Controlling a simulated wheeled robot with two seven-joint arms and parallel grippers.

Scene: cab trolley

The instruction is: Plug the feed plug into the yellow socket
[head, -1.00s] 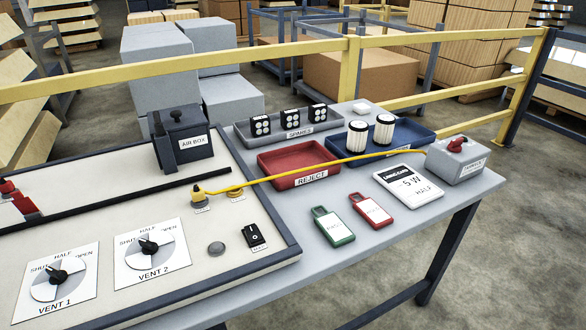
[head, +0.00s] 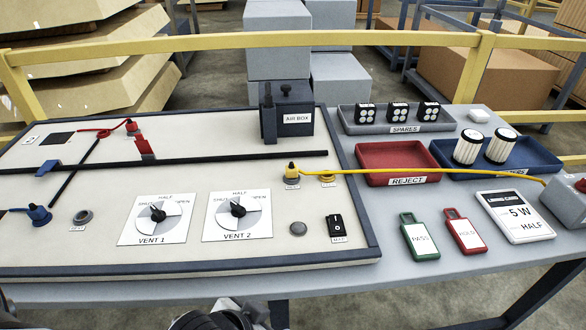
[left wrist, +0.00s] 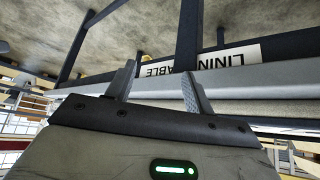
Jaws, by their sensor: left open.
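The yellow feed plug (head: 291,170) stands upright on the board, over a small label I cannot read. Its yellow cable (head: 420,173) runs right, over the red tray, to a grey box. The yellow socket (head: 328,177) is a low ring just right of the plug, apart from it; the cable passes over its far side. My left gripper (left wrist: 157,85) shows in the left wrist view with its two fingers apart and nothing between them, near the edge of the labelled table. No gripper fingers show in the head view, and my right gripper is not seen.
Vent dials (head: 238,211), a black switch (head: 335,227) and a grey button (head: 298,229) lie nearer on the board. The air box (head: 287,115) stands behind the plug. The reject tray (head: 398,160) and a grey cable box (head: 568,200) are to the right.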

